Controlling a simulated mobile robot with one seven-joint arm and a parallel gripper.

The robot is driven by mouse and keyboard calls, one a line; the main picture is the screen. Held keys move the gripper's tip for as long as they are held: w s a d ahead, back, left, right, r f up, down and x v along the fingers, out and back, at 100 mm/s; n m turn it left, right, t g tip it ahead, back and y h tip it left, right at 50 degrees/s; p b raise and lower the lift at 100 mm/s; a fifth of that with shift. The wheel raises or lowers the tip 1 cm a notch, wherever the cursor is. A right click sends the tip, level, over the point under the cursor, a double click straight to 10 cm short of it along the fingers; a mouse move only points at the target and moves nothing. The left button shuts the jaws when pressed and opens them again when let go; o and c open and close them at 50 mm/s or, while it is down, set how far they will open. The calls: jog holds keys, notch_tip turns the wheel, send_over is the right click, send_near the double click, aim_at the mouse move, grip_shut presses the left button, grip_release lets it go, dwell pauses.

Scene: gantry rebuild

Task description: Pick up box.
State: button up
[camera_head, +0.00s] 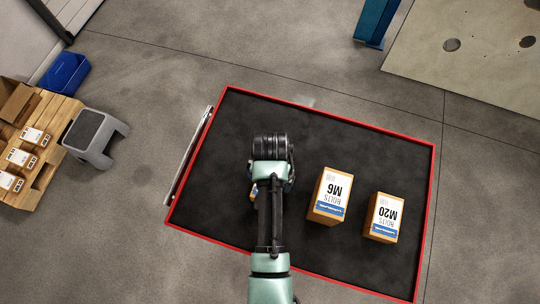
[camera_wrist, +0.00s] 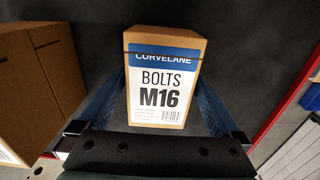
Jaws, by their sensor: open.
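A cardboard box (camera_wrist: 165,55) with a white and blue label reading BOLTS M16 stands in the middle of the wrist view. My gripper (camera_wrist: 163,88) is open, with one blue finger on each side of this box. I cannot tell whether the fingers touch it. In the head view my arm covers most of that box, and only small bits show under the gripper. Two more boxes stand to the right of my arm on the dark mat: BOLTS M6 (camera_head: 330,197) and BOLTS M20 (camera_head: 384,217).
The dark mat (camera_head: 225,200) has a red border. A plain cardboard side (camera_wrist: 45,75) is close to the left finger. Farther left are a grey step stool (camera_head: 92,138), a blue bin (camera_head: 66,72) and a pallet (camera_head: 45,165) with several labelled boxes. The mat's upper part is clear.

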jog(key=shift+f, duration=0.45)
grip_shut()
